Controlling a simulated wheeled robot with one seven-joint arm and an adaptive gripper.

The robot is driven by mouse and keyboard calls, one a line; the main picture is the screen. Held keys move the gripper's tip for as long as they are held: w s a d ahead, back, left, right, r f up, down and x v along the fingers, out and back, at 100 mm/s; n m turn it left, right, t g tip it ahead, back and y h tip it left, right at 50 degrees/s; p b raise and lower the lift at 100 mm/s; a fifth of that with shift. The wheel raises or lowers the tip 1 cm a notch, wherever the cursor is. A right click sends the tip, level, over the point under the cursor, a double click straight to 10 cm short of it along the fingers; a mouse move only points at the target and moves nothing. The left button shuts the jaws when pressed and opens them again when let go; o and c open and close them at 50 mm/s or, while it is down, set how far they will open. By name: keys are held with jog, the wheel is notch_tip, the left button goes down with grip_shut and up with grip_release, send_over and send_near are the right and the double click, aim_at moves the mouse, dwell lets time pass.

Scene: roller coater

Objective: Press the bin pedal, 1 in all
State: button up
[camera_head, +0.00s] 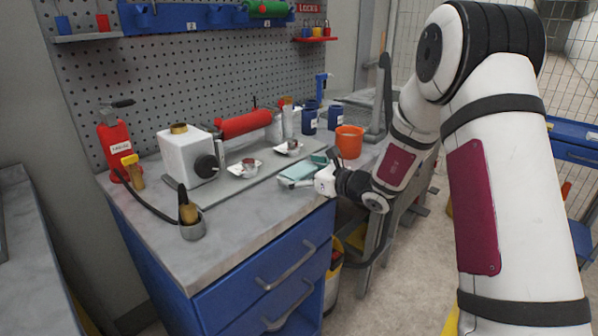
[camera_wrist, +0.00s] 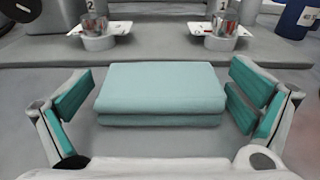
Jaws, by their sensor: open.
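A bin (camera_head: 334,284) with a yellow rim stands on the floor just right of the blue cabinet, partly hidden by it. I cannot make out its pedal in either view. My gripper (camera_head: 316,177) is over the right end of the workbench, above and near the bin's side of the cabinet. In the wrist view my gripper (camera_wrist: 160,84) is open, its teal-padded fingers either side of a folded teal cloth (camera_wrist: 160,88). Gaps show between the cloth and both fingers. The cloth also shows in the head view (camera_head: 298,172), lying on the bench.
The blue cabinet (camera_head: 262,270) with its grey worktop (camera_head: 240,225) fills the middle. A roller coater with a red roller (camera_head: 243,124), an orange cup (camera_head: 349,141) and blue cans (camera_head: 309,121) stand on top. Bare floor (camera_head: 405,270) lies right of the bin.

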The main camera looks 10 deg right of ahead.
jog(key=shift+r, duration=0.2)
jog(key=p+v, duration=0.1)
jog(key=v, duration=1.1)
jog(key=s+a+r+n+g+y, duration=0.3)
jog(key=s+a+r+n+g, duration=0.2)
jog(key=s+a+r+n, duration=0.35)
jog(key=s+a+n+g+h, duration=0.1)
jog(key=s+a+n+g, duration=0.6)
jog(key=s, duration=0.6)
jog(key=s+d+n+g+h, duration=0.15)
jog(key=s+n+h, duration=0.35)
jog(key=s+n, duration=0.5)
jog(key=s+d+f+n+t+h, duration=0.1)
jog(key=s+d+n+t+h, duration=0.1)
jog(key=s+d+h, duration=0.4)
jog(key=s+d+n, duration=0.1)
jog(key=s+d, duration=0.2)
jog(key=d, duration=0.1)
jog(key=shift+d+f+h, duration=0.3)
jog(key=shift+f, duration=0.1)
jog(key=shift+s, duration=0.1)
